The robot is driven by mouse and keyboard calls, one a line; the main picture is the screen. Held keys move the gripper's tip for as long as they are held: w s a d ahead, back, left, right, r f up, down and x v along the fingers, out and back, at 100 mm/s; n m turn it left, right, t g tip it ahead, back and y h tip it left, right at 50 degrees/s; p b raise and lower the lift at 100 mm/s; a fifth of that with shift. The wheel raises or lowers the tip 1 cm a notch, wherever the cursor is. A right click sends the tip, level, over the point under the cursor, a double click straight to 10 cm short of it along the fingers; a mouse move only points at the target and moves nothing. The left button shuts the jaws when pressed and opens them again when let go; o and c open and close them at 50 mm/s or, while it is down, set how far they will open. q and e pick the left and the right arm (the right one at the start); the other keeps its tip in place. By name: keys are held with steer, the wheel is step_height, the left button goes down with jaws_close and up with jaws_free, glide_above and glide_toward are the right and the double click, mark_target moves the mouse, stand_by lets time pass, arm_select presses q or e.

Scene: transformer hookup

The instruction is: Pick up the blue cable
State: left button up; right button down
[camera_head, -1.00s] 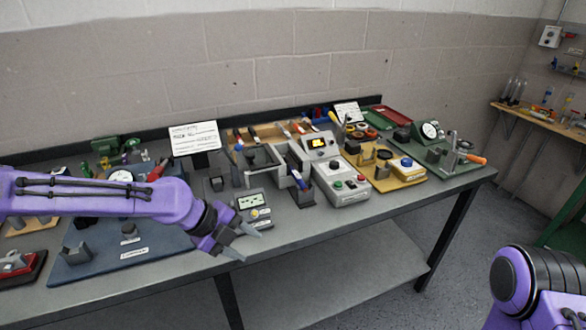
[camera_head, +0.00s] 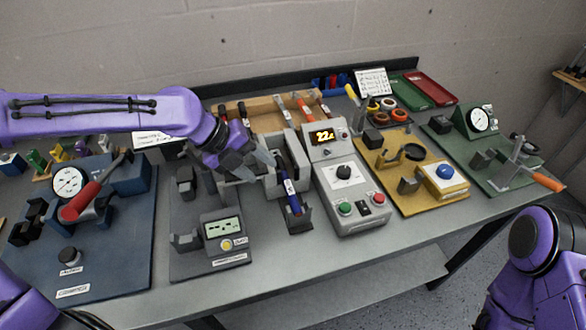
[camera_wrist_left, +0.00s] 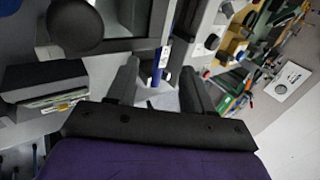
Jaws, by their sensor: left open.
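I cannot make out a clear blue cable. Blue pieces beside red ones (camera_head: 325,84) lie at the back of the bench in the head view, too small to tell apart. A blue and dark pen-like tool (camera_head: 289,187) stands tilted in a dark holder; a blue rod (camera_wrist_left: 157,66) shows between the fingers in the left wrist view. My left gripper (camera_head: 266,168) is open and empty, above the grey fixture and left of the pen-like tool. It also shows in the left wrist view (camera_wrist_left: 158,88). My right gripper is out of view; only part of that arm shows.
A grey box with a lit display (camera_head: 343,172) stands right of the holder. Yellow (camera_head: 425,185) and green boards follow further right. A small meter (camera_head: 223,230) and a blue board (camera_head: 110,245) with a gauge are at left. The bench's front strip is clear.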

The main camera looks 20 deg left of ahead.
mark_target(287, 188)
arm_select(q)
steer(key=x, duration=0.2)
steer(key=p+x, duration=0.1)
steer(key=x, duration=0.2)
steer(key=d+x, duration=0.1)
steer(key=x, duration=0.2)
steer(key=shift+s+d+p, duration=0.1)
steer(key=shift+s+p, duration=0.15)
steer(key=shift+p, duration=0.15)
steer(key=shift+s+d, duration=0.1)
steer(key=shift+s, duration=0.25)
steer(key=shift+w, duration=0.1)
steer(key=c, duration=0.7)
jaws_close()
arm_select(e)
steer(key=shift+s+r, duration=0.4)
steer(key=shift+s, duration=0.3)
